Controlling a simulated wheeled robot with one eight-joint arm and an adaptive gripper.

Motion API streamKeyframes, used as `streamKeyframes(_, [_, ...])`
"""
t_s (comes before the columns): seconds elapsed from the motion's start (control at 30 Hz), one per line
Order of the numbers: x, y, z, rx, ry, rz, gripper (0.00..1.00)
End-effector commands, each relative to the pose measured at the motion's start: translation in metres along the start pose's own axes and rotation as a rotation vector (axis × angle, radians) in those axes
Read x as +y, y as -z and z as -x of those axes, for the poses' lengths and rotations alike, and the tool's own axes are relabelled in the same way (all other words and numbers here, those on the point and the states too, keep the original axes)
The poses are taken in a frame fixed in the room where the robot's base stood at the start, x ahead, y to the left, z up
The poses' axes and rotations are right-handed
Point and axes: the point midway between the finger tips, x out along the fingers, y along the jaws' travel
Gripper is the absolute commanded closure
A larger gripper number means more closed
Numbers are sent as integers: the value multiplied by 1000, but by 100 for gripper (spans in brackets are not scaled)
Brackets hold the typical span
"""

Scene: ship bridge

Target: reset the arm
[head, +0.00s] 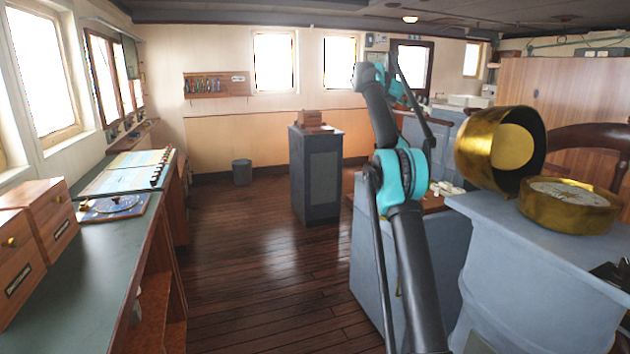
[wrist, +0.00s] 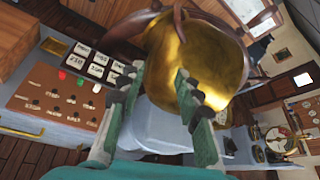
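My gripper (wrist: 159,78) is open in the wrist view, its two green and dark-padded fingers spread apart with nothing between them. Beyond the fingertips a rounded brass housing (wrist: 195,50) fills the upper middle; I cannot tell the exact gap to it. In the head view my arm rises from the bottom, right of centre, bends at a teal joint and reaches up toward the back wall. The fingers cannot be made out there. The brass hood (head: 480,150) stands at the right on a grey-blue pedestal (head: 540,260).
A round brass compass (head: 568,206) lies beside the hood. The wrist view shows a brown button panel (wrist: 58,95) at left. A dark pedestal (head: 316,175) stands mid-floor. A long counter (head: 85,265) runs along the left; the wooden floor (head: 240,260) between is clear.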

Motion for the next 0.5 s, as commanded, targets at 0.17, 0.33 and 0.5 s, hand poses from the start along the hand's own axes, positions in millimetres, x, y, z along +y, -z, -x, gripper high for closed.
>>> streamKeyframes(0.17, [3,17,-2,50,-37,-114,66])
streamKeyframes(0.33, [5,46,-3,124,-81,-275,66])
streamKeyframes(0.5, [2,102,-3,253,-127,-524,66])
